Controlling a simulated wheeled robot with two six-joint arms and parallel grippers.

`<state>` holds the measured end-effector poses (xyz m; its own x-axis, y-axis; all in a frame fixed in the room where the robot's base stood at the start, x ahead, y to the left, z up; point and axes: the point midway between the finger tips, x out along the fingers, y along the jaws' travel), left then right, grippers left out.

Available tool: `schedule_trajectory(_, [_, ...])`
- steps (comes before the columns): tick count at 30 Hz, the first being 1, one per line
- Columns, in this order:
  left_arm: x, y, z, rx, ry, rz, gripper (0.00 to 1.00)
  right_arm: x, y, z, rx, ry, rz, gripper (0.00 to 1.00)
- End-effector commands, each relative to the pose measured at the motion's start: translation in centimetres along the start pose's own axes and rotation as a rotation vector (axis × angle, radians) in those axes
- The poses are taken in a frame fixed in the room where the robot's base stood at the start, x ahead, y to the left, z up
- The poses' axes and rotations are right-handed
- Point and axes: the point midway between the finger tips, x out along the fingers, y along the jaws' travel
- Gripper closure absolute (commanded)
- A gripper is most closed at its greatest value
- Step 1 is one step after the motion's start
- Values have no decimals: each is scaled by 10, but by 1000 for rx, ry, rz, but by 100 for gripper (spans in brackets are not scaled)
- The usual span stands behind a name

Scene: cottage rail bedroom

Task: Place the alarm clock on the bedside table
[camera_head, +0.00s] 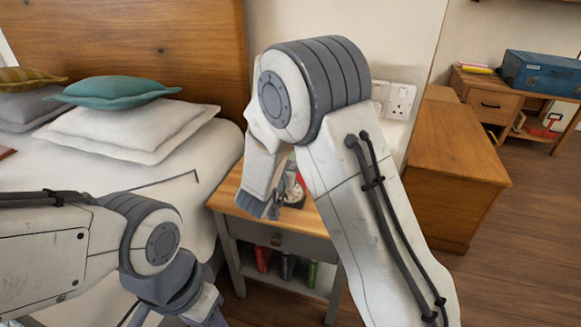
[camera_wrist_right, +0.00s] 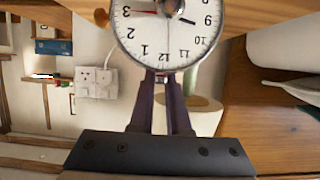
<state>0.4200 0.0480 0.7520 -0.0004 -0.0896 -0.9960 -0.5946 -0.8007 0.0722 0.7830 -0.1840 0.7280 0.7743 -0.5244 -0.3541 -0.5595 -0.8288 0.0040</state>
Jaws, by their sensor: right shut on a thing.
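The alarm clock (camera_head: 294,194) has a white dial and shows partly behind my right arm, over the bedside table (camera_head: 238,205). In the right wrist view the clock (camera_wrist_right: 166,32) appears upside down, cut by the top edge. My right gripper (camera_wrist_right: 165,84) is shut on it, with both dark fingers at its rim. In the head view this gripper (camera_head: 272,208) is over the tabletop. I cannot tell whether the clock touches the wood. My left gripper (camera_head: 207,308) is low in the picture beside the bed, cut off by the bottom edge; its jaws are unclear.
Several books (camera_head: 287,267) stand on the table's lower shelf. The bed (camera_head: 195,205) with pillows is at left. A wooden cabinet (camera_head: 455,160) stands right of the table, and a desk with a blue case (camera_head: 540,72) is farther right. Wall sockets (camera_head: 401,100) are behind.

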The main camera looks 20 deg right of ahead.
Motion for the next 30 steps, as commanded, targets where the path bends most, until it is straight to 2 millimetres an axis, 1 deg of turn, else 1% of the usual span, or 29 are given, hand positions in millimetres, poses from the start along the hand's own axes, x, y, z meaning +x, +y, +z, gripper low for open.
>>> schedule_trajectory(4, [2,0,0,0,0,0,50,1,0,2,1,3,-1,100])
schedule_trajectory(5, [1,0,0,0,0,0,50,1,0,2,0,0,0,74])
schedule_trajectory(6, [1,0,0,0,0,0,50,1,0,2,0,0,0,59])
schedule_trajectory(7, [1,0,0,0,0,0,50,1,0,2,0,0,0,55])
schedule_trajectory(16, [0,0,0,0,0,0,50,0,0,1,0,0,0,55])
schedule_trajectory(19, [-2,0,0,0,0,0,50,-5,-1,-1,-1,-1,-2,55])
schedule_trajectory(23, [-8,1,0,0,0,0,50,-26,-2,-2,-2,-1,-5,55])
schedule_trajectory(30, [-21,2,-1,0,0,0,50,-79,-2,-3,-2,0,-6,55])
